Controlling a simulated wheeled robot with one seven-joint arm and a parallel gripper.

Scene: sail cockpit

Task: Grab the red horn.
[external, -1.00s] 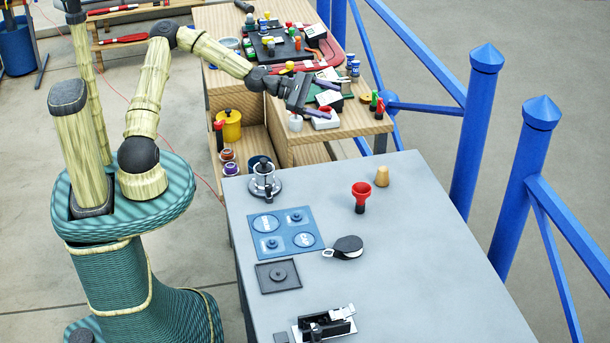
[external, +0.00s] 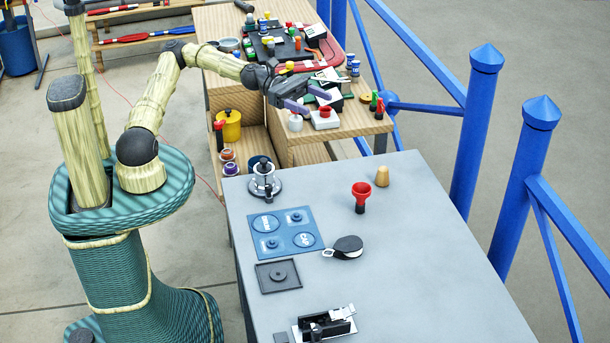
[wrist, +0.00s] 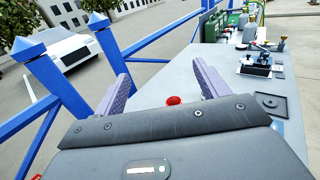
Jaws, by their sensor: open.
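The red horn (external: 361,193) stands upright on the grey table, its red flared mouth up and its dark narrow end down. In the wrist view a red round top (wrist: 173,100), which looks like the horn, shows between the fingers, its lower part hidden by my gripper body. My gripper (external: 310,98) is open and empty, with its two purple fingers apart. In the external view it is over the wooden bench, well behind and left of the horn, not touching it. The fingers also show in the wrist view (wrist: 160,72).
A tan cone (external: 382,176) stands just behind the horn. A black round block (external: 347,246), a blue pad (external: 282,235) and a metal stand (external: 265,181) share the grey table (external: 430,280). The wooden bench (external: 345,130) is crowded. Blue railing posts (external: 475,130) stand at the right.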

